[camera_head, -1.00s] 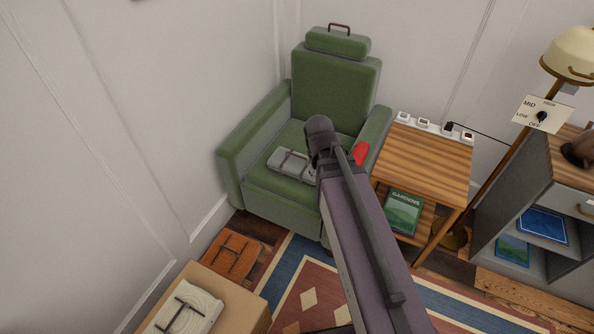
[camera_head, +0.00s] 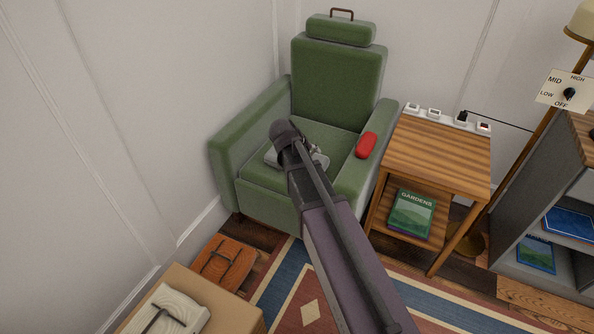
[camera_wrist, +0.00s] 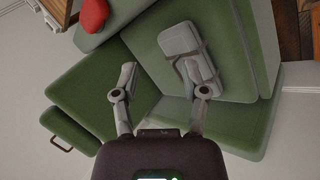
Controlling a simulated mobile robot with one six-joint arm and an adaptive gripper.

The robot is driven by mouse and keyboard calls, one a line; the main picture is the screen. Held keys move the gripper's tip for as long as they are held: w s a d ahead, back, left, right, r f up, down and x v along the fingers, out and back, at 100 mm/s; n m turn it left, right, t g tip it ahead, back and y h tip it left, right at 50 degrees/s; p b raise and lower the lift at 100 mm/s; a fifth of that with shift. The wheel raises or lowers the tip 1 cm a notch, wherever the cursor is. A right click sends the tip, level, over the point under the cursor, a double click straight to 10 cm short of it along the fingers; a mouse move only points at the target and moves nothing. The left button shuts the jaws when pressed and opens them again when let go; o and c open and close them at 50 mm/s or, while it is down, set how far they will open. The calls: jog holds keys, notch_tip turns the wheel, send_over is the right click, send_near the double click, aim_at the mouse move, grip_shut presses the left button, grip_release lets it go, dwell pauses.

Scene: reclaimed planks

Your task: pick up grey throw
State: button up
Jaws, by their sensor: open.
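The grey throw (camera_wrist: 180,42) is a folded pale grey bundle with a handle. It lies on the seat of a green armchair (camera_wrist: 230,45). In the head view the throw (camera_head: 270,158) is mostly hidden behind the end of my arm. My gripper (camera_wrist: 160,68) is open with nothing between its fingers. In the wrist view its right finger overlaps the near end of the throw, and its left finger shows over green upholstery. I cannot tell whether the right finger touches the throw.
A red object (camera_head: 367,145) rests on the chair's right arm. A wooden side table (camera_head: 437,155) with a power strip and a gardens book (camera_head: 410,214) stands to the right. A cardboard box (camera_head: 235,312) and an orange handled item (camera_head: 224,262) are at lower left. Walls stand close behind.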

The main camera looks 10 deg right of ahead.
jog(key=w+a+f+n+t+h+b, duration=0.1)
jog(key=w+a+f+n+t+b, duration=0.2)
jog(key=w+f+b, duration=0.4)
jog(key=w+a+f+n+t+h+b, duration=0.2)
jog(key=w+a+f+b, duration=0.4)
jog(key=w+b, duration=0.4)
jog(key=f+t+b, duration=0.1)
jog(key=b, duration=0.3)
jog(key=shift+w+a+n, duration=0.2)
jog(key=shift+w+n, duration=0.05)
jog(key=shift+n, duration=0.15)
jog(key=shift+b+x, duration=1.55)
jog(key=shift+x, duration=2.75)
jog(key=shift+d+r, duration=0.1)
